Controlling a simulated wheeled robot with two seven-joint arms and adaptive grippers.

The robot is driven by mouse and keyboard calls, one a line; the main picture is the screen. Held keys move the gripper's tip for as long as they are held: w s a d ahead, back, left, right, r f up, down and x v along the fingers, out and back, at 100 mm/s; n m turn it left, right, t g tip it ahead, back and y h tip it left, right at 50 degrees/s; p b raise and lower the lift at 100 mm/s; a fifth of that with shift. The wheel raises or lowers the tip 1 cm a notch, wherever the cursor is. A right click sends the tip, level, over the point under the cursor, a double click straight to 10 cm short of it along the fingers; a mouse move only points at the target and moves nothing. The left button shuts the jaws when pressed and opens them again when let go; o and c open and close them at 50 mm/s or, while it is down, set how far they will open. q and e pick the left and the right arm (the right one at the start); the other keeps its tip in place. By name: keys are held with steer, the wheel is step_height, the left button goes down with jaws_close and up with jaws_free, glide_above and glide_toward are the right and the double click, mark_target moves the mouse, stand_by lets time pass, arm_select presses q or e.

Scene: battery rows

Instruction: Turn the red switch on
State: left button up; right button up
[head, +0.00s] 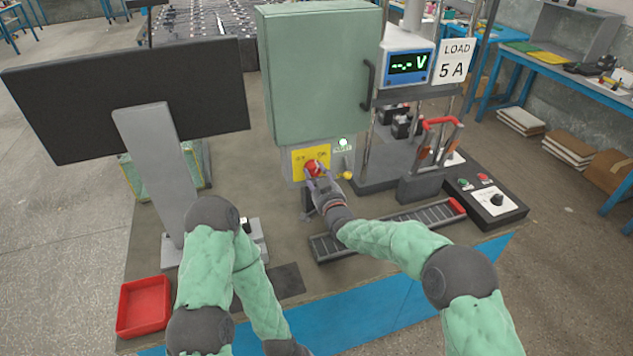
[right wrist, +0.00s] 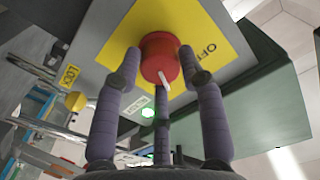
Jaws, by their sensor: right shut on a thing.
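The red switch (head: 310,165) is a round knob on a yellow plate (head: 297,172) below the grey-green cabinet. My right gripper (head: 316,174) is at the plate, with its fingers shut around the knob. In the right wrist view the fingers sit on both sides of the red switch (right wrist: 158,52), with a third finger below it. A white mark on the knob points down in that view. The word OFF (right wrist: 209,48) shows on the plate to the knob's right; the ON side is not readable there. My left gripper is out of view; only its arm shows.
A green lamp (head: 343,142) glows right of the plate, with a yellow knob (head: 347,175) below it. The cabinet (head: 320,75) stands above. A blue meter (head: 408,65) shows dashes and V. A monitor (head: 130,95) and red tray (head: 144,306) are left.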

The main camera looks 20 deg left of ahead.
steer(key=shift+s+a+f+m+b, duration=0.1)
steer(key=shift+f+m+b, duration=0.15)
steer(key=shift+m+b, duration=0.5)
steer(key=shift+f+m+b, duration=0.25)
steer(key=shift+m+b, duration=0.1)
steer(key=shift+m, duration=0.7)
steer(key=o, duration=1.1)
steer(key=shift+o, duration=0.2)
steer(key=shift+r, duration=0.2)
steer(key=shift+r, duration=0.1)
steer(key=shift+s+d, duration=0.35)
steer(key=v, duration=1.1)
